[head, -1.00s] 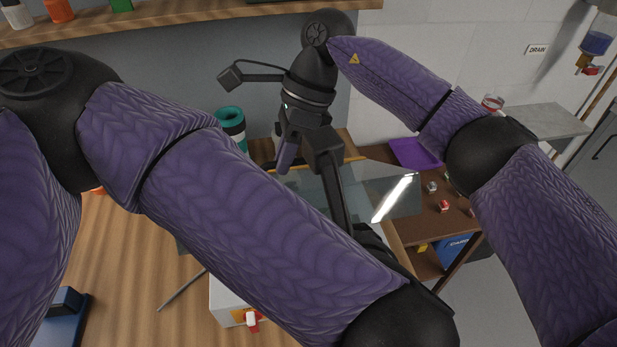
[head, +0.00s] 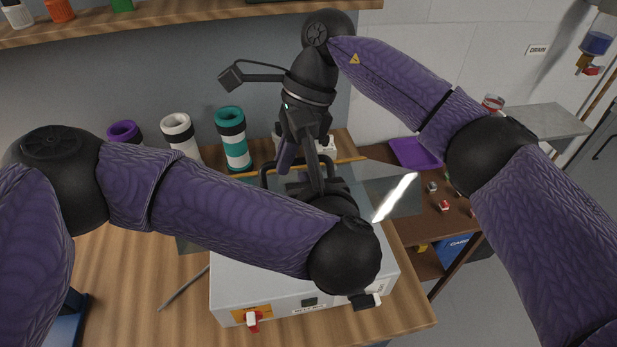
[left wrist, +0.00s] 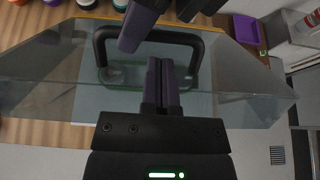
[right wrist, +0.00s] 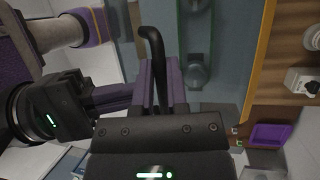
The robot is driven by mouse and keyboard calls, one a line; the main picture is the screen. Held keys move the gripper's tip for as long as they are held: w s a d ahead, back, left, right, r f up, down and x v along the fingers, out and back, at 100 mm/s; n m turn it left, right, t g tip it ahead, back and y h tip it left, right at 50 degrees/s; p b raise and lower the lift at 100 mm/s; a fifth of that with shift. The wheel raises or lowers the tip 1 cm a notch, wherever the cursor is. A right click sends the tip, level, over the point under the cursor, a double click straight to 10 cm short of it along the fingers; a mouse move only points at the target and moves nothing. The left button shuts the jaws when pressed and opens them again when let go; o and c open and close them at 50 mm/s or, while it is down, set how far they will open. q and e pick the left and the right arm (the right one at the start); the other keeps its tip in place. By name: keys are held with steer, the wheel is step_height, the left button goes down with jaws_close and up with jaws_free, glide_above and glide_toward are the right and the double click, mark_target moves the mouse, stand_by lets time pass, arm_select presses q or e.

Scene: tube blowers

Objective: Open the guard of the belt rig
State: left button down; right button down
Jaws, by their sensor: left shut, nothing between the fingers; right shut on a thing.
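The belt rig's pale grey box (head: 235,290) stands on the wooden bench. Its clear guard (head: 400,195) spans the rig and has a yellow edge strip along its far side; I cannot tell its exact tilt. The guard's black handle shows in the left wrist view (left wrist: 101,50) and the right wrist view (right wrist: 150,42). My right gripper (right wrist: 160,85) is shut on this handle. My left gripper (left wrist: 163,85) is shut and empty, over the guard panel beside the handle's bar. In the head view, my left arm hides much of the rig.
Purple (head: 124,132), white (head: 180,135) and teal (head: 233,140) tubes stand at the back of the bench. A red-and-white switch (head: 252,320) is on the box front. A purple tray (head: 415,152) lies on the brown side table at right.

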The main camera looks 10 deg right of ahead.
steer(key=shift+w+d+f, duration=0.1)
steer(key=shift+f, duration=0.05)
arm_select(q)
steer(key=shift+w+r+g, duration=0.5)
steer(key=shift+r+g, duration=0.05)
steer(key=shift+g, duration=0.15)
steer(key=shift+w, duration=0.15)
arm_select(e)
steer(key=c, duration=0.9)
jaws_free()
steer(key=shift+w, duration=0.15)
arm_select(q)
steer(key=shift+w+f, duration=0.1)
steer(key=shift+w, duration=0.1)
arm_select(e)
steer(key=shift+o, duration=1.2)
steer(key=shift+w+f, duration=0.1)
steer(key=shift+w, duration=0.15)
steer(key=shift+s, duration=0.15)
